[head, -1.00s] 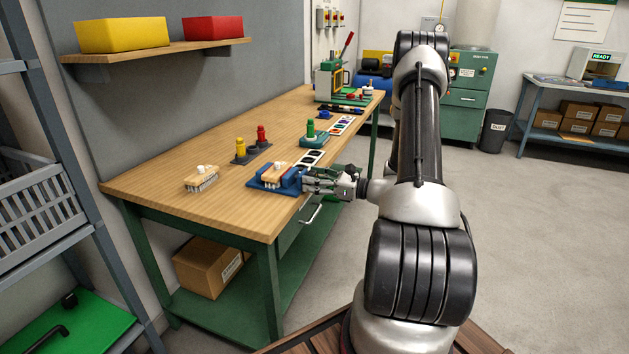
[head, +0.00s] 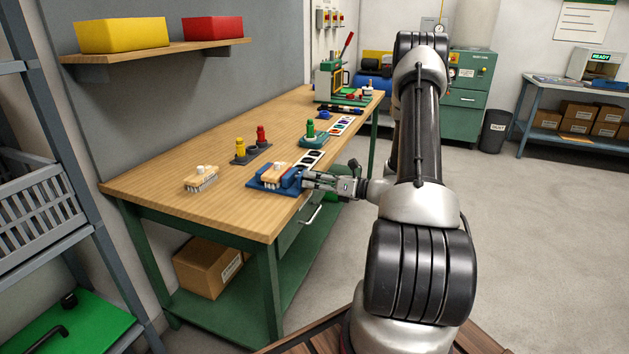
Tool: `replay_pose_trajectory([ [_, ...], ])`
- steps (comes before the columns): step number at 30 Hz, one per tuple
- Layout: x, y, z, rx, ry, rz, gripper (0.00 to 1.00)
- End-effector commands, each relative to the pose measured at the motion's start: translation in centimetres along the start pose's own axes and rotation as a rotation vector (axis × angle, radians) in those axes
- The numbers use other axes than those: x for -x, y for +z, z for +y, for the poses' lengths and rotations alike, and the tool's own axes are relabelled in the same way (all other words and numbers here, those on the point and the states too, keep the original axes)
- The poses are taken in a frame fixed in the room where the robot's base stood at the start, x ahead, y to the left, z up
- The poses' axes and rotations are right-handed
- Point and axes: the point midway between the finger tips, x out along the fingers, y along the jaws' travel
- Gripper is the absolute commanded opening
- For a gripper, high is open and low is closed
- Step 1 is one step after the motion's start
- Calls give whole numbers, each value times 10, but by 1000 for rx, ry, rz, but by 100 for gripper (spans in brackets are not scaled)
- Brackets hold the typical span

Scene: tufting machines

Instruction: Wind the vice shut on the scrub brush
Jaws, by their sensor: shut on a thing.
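The blue vice (head: 256,184) is on the front edge of the workbench. A scrub brush (head: 274,170) with a wooden back and pale bristles sits between its jaws. My gripper (head: 308,179) is at the right side of the vice, level with it, reaching in from the right. It is shut on the vice's handle, which is mostly hidden by the fingers. Whether the jaws touch the brush is too small to tell. A second scrub brush (head: 201,179) lies on the bench to the left of the vice.
The wooden workbench (head: 150,184) also holds a stand with yellow and red pegs (head: 250,153), a green-topped piece on a teal base (head: 312,136), a row of cards (head: 309,160) and a green press (head: 330,80) at the far end.

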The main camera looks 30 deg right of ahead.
Motion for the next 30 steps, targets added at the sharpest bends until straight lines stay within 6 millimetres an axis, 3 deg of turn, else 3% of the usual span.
replay_pose_trajectory([
  [6,0,0,-1,1,-2,-1,26],
  [7,0,0,-1,1,-2,-1,52],
  [11,0,0,0,1,-1,-1,72],
  [23,7,0,0,1,-1,-1,72],
  [30,54,1,-1,0,-6,-3,72],
])
